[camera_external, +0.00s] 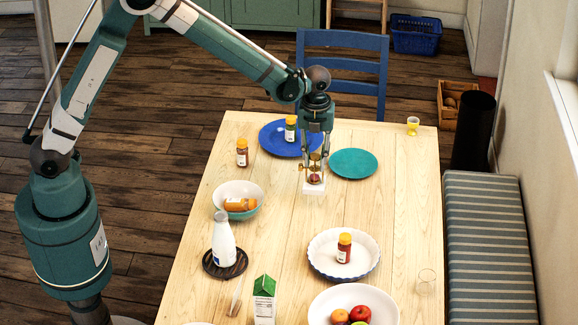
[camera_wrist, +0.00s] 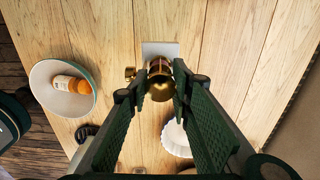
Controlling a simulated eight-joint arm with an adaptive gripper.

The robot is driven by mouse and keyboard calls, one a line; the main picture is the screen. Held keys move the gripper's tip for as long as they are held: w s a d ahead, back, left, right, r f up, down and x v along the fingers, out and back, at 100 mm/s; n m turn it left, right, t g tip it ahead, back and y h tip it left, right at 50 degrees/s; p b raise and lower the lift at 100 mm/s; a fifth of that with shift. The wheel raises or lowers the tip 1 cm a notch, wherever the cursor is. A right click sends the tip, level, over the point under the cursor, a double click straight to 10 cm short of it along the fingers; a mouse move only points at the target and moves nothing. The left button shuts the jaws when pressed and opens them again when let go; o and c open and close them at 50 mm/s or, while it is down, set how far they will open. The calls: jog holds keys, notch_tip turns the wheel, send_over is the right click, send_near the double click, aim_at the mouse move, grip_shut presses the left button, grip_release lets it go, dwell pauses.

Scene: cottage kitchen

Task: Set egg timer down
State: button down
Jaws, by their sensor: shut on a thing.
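The egg timer (camera_external: 314,178) looks like a small brass piece with a reddish middle. In the wrist view the brass timer (camera_wrist: 160,82) sits between the finger pads. My gripper (camera_external: 315,160) points down over the table and is shut on it. A white square block (camera_external: 314,188) shows directly under the timer; it also shows in the wrist view (camera_wrist: 160,49). I cannot tell whether the block is part of the timer, or whether it touches the wood. The fingers hide part of the timer's sides.
A teal plate (camera_external: 353,163) and a blue plate (camera_external: 276,139) with a bottle lie behind. A bowl (camera_external: 222,194) holding a bottle is left, a white fluted dish (camera_external: 325,266) in front. A milk bottle (camera_external: 223,243) stands front left. Bare table (camera_external: 395,200) lies to the right.

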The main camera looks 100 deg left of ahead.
aim_at(314, 175)
jog(key=shift+f, duration=1.65)
jog(key=shift+f, duration=1.9)
jog(key=c, duration=2.1)
grip_release()
jog(key=shift+o, duration=0.2)
notch_tip(314, 175, up, 12)
jog(key=shift+r, duration=0.15)
jog(key=shift+d, duration=0.1)
